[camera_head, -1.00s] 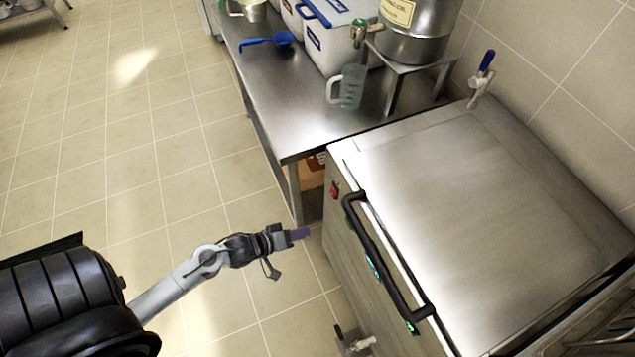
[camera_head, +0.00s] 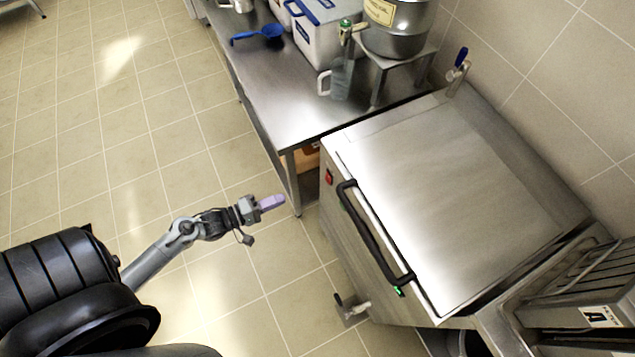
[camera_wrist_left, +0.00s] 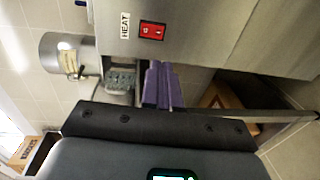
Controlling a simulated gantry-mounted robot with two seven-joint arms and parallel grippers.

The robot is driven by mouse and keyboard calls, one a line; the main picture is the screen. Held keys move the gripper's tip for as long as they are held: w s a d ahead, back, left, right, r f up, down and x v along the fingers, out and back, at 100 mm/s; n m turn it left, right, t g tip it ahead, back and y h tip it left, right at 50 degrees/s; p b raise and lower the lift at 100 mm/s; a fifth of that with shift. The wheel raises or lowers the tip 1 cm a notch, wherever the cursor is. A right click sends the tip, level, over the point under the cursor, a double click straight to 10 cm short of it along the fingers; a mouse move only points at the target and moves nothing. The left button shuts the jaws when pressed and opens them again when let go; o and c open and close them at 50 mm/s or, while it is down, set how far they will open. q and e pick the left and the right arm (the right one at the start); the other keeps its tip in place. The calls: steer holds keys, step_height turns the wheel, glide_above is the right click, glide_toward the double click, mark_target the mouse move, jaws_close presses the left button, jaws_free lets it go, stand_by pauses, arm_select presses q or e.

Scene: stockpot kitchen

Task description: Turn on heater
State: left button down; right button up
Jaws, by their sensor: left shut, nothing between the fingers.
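The heater is a large steel unit with a flat lid (camera_head: 450,190) and a black bar handle (camera_head: 370,235) along its front edge. A red switch (camera_head: 329,177) sits on its front panel near the left corner. In the left wrist view the red switch (camera_wrist_left: 152,31) shows beside a "HEAT" label (camera_wrist_left: 125,26). My left gripper (camera_head: 272,202) is shut and empty, with purple fingers, in the air left of the panel and apart from the switch. Its fingers (camera_wrist_left: 160,85) show below the switch in the left wrist view. My right gripper is not in view.
A steel table (camera_head: 290,105) stands behind the unit, bearing a blue ladle (camera_head: 258,34), a white container (camera_head: 325,38), a jug (camera_head: 340,80) and a metal pot (camera_head: 400,28). A valve (camera_head: 350,308) juts out low at the front. Open tiled floor lies left.

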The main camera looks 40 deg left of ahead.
mark_target(327, 181)
arm_select(q)
steer(key=shift+w, duration=0.1)
steer(key=b+x, duration=0.3)
steer(key=x, duration=1)
steer(key=shift+w+d, duration=0.2)
steer(key=shift+w, duration=0.15)
steer(key=shift+f, duration=0.1)
